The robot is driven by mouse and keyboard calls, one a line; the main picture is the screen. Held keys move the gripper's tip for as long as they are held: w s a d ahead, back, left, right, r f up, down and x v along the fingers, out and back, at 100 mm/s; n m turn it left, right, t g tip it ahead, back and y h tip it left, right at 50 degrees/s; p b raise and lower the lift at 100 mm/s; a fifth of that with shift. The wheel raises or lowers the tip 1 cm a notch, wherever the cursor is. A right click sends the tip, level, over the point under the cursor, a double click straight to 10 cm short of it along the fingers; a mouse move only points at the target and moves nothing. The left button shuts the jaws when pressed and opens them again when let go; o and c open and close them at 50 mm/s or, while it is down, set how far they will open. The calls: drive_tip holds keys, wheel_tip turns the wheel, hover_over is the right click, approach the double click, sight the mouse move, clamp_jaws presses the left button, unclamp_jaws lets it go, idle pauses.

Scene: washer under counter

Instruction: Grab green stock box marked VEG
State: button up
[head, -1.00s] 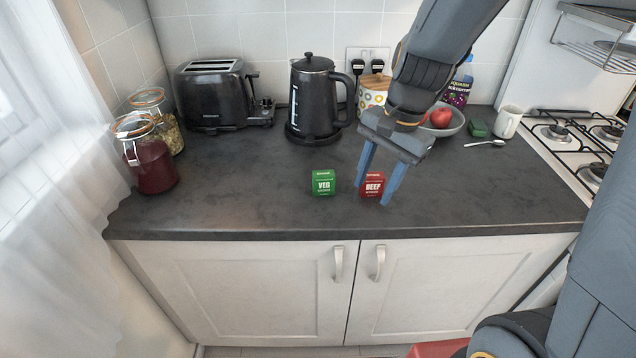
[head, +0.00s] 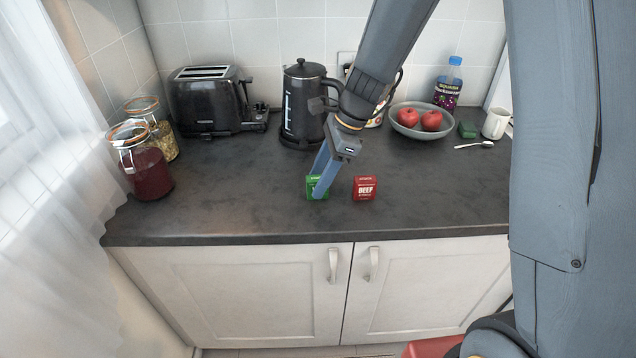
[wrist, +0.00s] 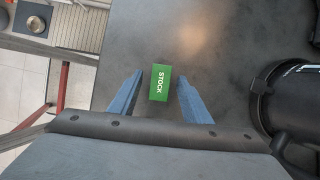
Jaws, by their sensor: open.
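The green VEG stock box (head: 311,187) stands on the dark counter near its front edge, partly hidden behind my gripper's fingers in the head view. In the wrist view the green box (wrist: 160,82) shows its top with the word STOCK, lying between the tips of the two blue fingers with a gap on each side. My gripper (head: 318,188) is open and points down at the box; it also shows in the wrist view (wrist: 158,90). The red BEEF box (head: 365,188) stands just to the right of the green box.
A black kettle (head: 301,105) stands behind the boxes, with a toaster (head: 213,100) further left. Two jars (head: 143,172) stand at the left. The front left counter is clear.

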drive_tip(key=shift+x, duration=0.8)
drive_tip(key=shift+c, duration=0.2)
clamp_jaws()
